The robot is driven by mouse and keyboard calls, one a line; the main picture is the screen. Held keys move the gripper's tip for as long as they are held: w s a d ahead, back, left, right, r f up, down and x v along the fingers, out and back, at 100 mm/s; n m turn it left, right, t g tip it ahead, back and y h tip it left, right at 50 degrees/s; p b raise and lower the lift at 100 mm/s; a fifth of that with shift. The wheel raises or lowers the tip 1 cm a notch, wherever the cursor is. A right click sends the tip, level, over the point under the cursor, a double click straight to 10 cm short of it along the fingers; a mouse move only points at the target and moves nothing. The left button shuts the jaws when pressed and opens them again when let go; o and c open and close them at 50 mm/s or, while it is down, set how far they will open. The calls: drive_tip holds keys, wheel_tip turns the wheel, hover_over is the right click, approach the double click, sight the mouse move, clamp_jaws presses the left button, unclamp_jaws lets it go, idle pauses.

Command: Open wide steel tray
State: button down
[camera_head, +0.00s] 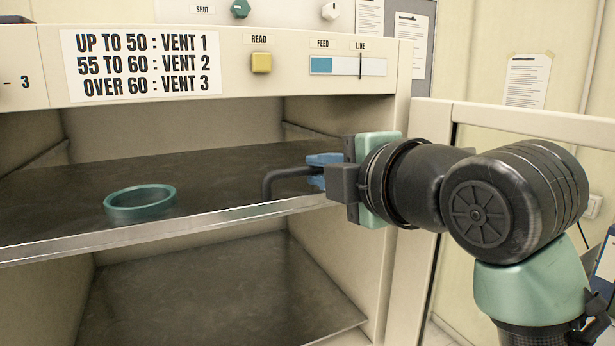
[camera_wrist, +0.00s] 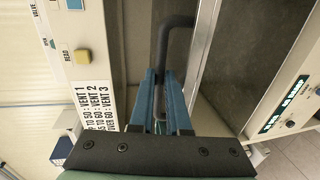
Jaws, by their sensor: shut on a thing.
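The wide steel tray (camera_head: 130,232) is a dark flat sheet with a bright front lip, level in the upper bay of the cream cabinet in the head view. Its lip also shows in the wrist view (camera_wrist: 203,50). A dark bent handle (camera_head: 283,178) stands at the tray's right front; it also shows in the wrist view (camera_wrist: 163,45). My gripper (camera_head: 320,170) has its blue fingers shut on this handle, coming from the right. In the wrist view the fingers (camera_wrist: 163,85) lie on either side of the handle's end. The exact contact is partly hidden.
A teal ring (camera_head: 141,203) lies on the tray, left of the handle. A lower dark shelf (camera_head: 220,290) is beneath. An open door frame (camera_head: 530,120) stands at the right behind my arm. The panel with vent label (camera_head: 140,62) and yellow button (camera_head: 262,62) is above.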

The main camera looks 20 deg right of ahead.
drive_tip(key=s+b, duration=0.1)
drive_tip(key=s, duration=0.2)
drive_tip(key=shift+s+d, duration=0.1)
drive_tip(key=shift+s, duration=0.05)
drive_tip(key=c, duration=1.2)
unclamp_jaws()
drive_tip(key=shift+s, duration=0.1)
drive_tip(key=s+r, duration=0.1)
drive_tip(key=s, duration=0.7)
drive_tip(key=s+r, duration=0.1)
drive_tip(key=s, duration=0.3)
drive_tip(key=shift+s+d+r+p, duration=0.2)
drive_tip(key=shift+s+r+p, duration=0.1)
drive_tip(key=shift+s+p, duration=0.1)
